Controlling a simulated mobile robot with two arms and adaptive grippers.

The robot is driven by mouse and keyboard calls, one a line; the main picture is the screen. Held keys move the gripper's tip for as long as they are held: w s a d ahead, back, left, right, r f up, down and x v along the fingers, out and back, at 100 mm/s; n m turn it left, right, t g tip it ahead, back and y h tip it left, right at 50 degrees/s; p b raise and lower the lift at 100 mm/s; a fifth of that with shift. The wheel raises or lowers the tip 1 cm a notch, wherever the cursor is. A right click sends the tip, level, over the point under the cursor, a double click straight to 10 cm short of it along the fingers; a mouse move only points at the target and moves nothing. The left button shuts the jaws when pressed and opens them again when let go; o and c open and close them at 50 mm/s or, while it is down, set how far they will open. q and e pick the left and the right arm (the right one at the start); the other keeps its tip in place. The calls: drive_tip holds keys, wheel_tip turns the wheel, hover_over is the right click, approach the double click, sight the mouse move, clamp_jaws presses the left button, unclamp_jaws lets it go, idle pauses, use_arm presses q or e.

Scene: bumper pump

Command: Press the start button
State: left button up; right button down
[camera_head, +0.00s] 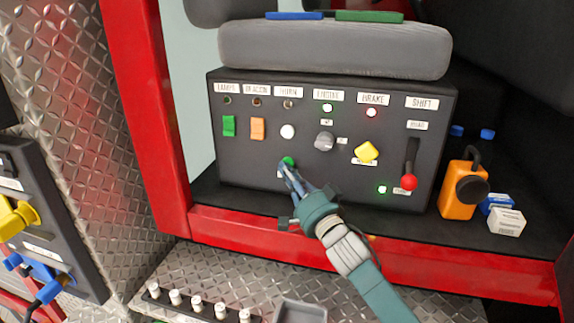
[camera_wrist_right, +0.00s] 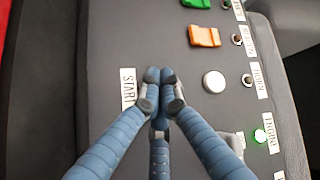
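The green start button (camera_head: 288,161) is on the lower middle of the dark control panel (camera_head: 240,170). In the head view my right gripper (camera_head: 285,168) has its fingertips at the button, covering part of it. In the right wrist view the fingers of my right gripper (camera_wrist_right: 160,78) are brought together, with nothing seen between them. They sit beside the START label (camera_wrist_right: 128,88) and hide the button there. I cannot tell whether the fingertips touch the button. My left gripper is not in view.
The panel also has a white horn button (camera_head: 288,131), a grey engine knob (camera_head: 324,141), a yellow knob (camera_head: 367,151) and a red-tipped shift lever (camera_head: 409,181). An orange device (camera_head: 458,195) stands right of the panel. A red frame edge (camera_head: 240,227) runs below.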

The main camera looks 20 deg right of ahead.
drive_tip(key=shift+s+a+p, duration=0.3)
drive_tip(key=shift+s+a, duration=0.1)
drive_tip(key=shift+s, duration=0.3)
drive_tip(key=shift+a, duration=0.1)
drive_tip(key=s+a, duration=0.1)
drive_tip(key=s+p, duration=0.1)
drive_tip(key=s+a, duration=0.1)
drive_tip(key=s, duration=0.1)
drive_tip(key=shift+a, duration=0.35)
